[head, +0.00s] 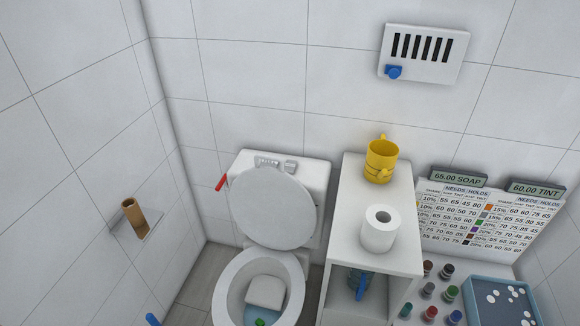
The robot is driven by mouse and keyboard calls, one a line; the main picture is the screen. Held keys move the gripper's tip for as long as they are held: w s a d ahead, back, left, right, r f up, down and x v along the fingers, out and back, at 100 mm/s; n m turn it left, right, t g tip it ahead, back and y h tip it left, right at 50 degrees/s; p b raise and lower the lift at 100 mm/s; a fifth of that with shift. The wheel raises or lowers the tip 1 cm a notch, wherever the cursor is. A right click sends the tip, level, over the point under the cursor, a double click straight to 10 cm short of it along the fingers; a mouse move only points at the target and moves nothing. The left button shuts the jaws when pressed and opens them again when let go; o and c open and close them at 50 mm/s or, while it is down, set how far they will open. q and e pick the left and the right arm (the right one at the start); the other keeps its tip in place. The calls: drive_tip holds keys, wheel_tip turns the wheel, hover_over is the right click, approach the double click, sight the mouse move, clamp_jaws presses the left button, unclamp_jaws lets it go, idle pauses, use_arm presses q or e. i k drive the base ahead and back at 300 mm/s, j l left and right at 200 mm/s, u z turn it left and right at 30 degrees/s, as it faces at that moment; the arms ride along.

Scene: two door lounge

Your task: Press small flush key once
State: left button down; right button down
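The white toilet (258,290) stands against the back wall with its round lid (274,208) raised against the tank (312,180). Pale grey flush keys (275,163) sit on the tank top, just above the lid's upper edge. They are small in this view, and I cannot tell clearly which key is the small one. A red lever (222,182) sticks out at the tank's left side. Neither of my grippers is in view.
A white shelf unit (395,260) right of the toilet holds a yellow mug (381,161) and a paper roll (380,228). A cardboard tube (132,212) is on the left wall holder. A vent (423,52) is above. Small bottles (428,290) stand lower right.

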sight(290, 166)
drive_tip(key=i+j+u, duration=0.15)
drive_tip(key=j+u, duration=0.15)
drive_tip(key=u, duration=0.15)
drive_tip(key=i+j+u, duration=0.15)
drive_tip(key=u, duration=0.25)
drive_tip(key=i+j, duration=0.05)
drive_tip(key=j, duration=0.05)
